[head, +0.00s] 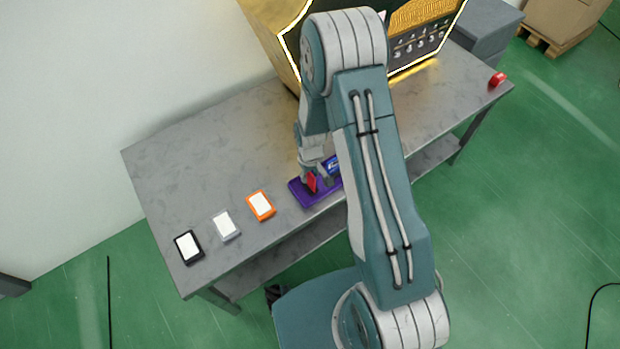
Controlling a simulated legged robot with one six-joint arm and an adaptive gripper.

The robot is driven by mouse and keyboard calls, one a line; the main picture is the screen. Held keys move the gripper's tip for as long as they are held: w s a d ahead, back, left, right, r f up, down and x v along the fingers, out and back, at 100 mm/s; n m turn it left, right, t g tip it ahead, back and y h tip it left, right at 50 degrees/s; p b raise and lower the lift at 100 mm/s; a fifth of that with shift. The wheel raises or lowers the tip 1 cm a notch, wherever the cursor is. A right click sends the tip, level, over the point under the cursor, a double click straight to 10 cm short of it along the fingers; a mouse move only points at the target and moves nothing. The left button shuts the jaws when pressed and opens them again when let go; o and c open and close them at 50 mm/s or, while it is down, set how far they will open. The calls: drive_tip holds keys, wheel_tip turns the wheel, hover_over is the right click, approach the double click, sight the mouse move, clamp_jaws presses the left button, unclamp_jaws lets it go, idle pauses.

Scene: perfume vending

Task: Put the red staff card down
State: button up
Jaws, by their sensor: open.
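The red staff card (311,182) shows as a small tilted red shape at the left part of a purple tray (318,197). My gripper (317,177) is right at the card, low over the tray, with its fingers open. The view is too small to tell whether a finger touches the card or whether the card rests fully on the tray. A blue card or box (332,166) stands just right of the gripper. My arm hides the right end of the tray.
The grey table (185,150) carries an orange-framed (261,205), a silver (226,225) and a black device (188,247) left of the tray. A gold vending machine (425,20) stands behind. A red button-like object (497,79) sits at the far right corner. The table's back left is clear.

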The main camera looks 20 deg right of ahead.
wheel_tip(320, 180, up, 9)
drive_tip(key=s+r+m+t, duration=0.1)
drive_tip(key=s+r, duration=0.2)
drive_tip(key=r, duration=0.7)
drive_tip(key=s+r+m+t, duration=0.15)
drive_tip(key=s+r, duration=0.25)
drive_tip(key=r, duration=0.7)
drive_tip(key=s+r+m+t, duration=0.1)
drive_tip(key=s+r+t, duration=0.2)
drive_tip(key=s+r, duration=0.7)
drive_tip(key=s, duration=0.4)
